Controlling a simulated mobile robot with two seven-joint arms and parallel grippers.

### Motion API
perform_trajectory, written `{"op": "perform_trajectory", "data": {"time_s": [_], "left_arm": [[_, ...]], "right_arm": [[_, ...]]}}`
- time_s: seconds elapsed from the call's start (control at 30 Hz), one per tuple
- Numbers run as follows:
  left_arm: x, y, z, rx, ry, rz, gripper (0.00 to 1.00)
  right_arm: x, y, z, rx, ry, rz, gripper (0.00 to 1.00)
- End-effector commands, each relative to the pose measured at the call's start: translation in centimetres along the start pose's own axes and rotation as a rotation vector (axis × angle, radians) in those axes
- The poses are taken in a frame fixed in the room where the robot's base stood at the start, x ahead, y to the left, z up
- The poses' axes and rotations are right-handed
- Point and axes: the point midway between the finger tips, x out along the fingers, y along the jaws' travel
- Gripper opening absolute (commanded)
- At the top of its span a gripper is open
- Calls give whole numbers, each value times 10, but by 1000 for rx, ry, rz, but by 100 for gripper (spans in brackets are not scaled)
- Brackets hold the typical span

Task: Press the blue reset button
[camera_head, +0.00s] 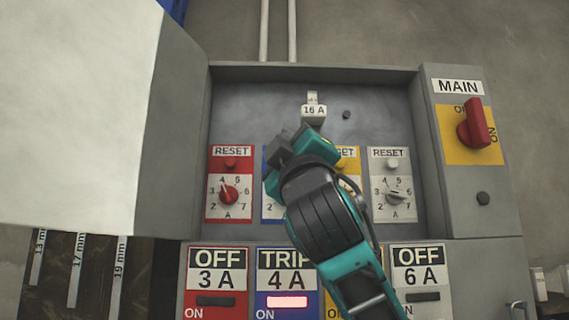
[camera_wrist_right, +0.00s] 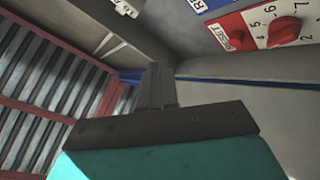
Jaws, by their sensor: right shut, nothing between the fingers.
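The blue panel (camera_head: 268,208) is second from the left in the row of reset panels, and only its left edge and lower part show in the head view. Its reset button is hidden behind my right gripper (camera_head: 287,143). The gripper is shut and empty, in front of the blue panel's upper part; I cannot tell whether it touches the button. In the right wrist view the shut fingers (camera_wrist_right: 157,85) point up toward the cabinet, and a corner of the blue panel (camera_wrist_right: 204,5) shows at the top edge. My left gripper is not in view.
The red panel (camera_head: 230,208) is left of the gripper; yellow (camera_head: 348,158) and grey (camera_head: 390,207) panels are right. Below, the blue TRIP 4 A breaker (camera_head: 287,280) has a lit pink lamp. An open cabinet door (camera_head: 180,130) stands left; the red MAIN switch (camera_head: 475,125) is right.

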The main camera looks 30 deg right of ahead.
Motion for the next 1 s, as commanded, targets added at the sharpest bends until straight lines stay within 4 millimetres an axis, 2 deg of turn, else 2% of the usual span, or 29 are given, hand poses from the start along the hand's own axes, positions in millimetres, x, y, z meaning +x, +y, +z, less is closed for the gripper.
{"op": "perform_trajectory", "data": {"time_s": [0.27,0.7,1.0], "left_arm": [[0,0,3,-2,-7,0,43],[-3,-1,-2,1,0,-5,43],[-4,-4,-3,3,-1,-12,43]], "right_arm": [[6,-5,5,-1,-3,-2,0],[48,-34,34,1,-2,-2,0],[61,-44,44,1,-1,-1,0]]}}
